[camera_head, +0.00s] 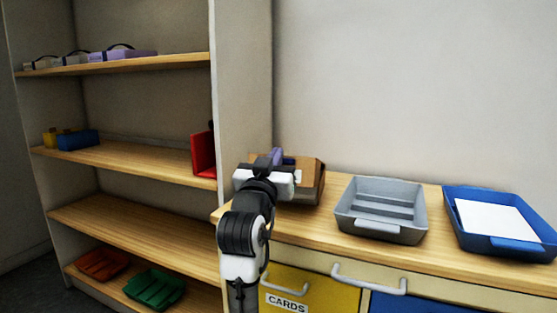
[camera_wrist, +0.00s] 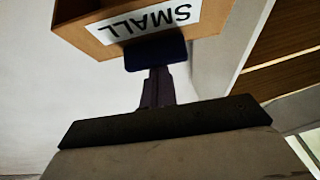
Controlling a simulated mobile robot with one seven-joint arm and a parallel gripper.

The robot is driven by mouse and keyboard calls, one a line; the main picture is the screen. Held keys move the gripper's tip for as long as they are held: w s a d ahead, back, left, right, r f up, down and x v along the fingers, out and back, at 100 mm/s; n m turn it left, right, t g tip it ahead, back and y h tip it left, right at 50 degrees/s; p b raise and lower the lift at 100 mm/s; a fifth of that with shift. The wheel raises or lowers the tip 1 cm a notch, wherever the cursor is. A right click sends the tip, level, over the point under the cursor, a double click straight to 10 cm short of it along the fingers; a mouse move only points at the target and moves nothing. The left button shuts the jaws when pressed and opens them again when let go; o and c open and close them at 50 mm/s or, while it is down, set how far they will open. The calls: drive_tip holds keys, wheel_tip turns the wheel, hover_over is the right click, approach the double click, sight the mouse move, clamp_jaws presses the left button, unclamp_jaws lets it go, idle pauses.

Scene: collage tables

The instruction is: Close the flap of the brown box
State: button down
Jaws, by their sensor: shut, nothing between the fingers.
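The brown box (camera_head: 312,182) stands on the wooden counter, mostly hidden behind my arm in the head view. In the wrist view the box (camera_wrist: 95,40) fills the top edge, with a white label (camera_wrist: 150,20) reading SMALL upside down. My gripper (camera_head: 277,156) is at the box's near left side in the head view. In the wrist view its dark fingers (camera_wrist: 156,54) are together and empty, overlapping the box's edge just by the label. I cannot tell whether they touch it. The flap's position is not clear from these views.
A grey tray (camera_head: 381,228) stands right of the box, and a blue tray with white paper (camera_head: 490,220) further right. A shelf unit (camera_head: 130,157) with a tall side panel (camera_head: 243,90) is close on the left. A yellow drawer marked CARDS (camera_head: 325,295) is below the counter.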

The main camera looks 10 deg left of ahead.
wheel_tip(320, 180, down, 12)
drive_tip(key=s+t+b, duration=0.1)
drive_tip(key=t+b, duration=0.1)
drive_tip(key=b, duration=0.7)
drive_tip(key=shift+s+a+t+b, duration=0.15)
drive_tip(key=shift+s+t+b, duration=0.15)
drive_tip(key=shift+s+b, duration=0.05)
drive_tip(key=shift+w+f, duration=0.1)
drive_tip(key=shift+f, duration=0.1)
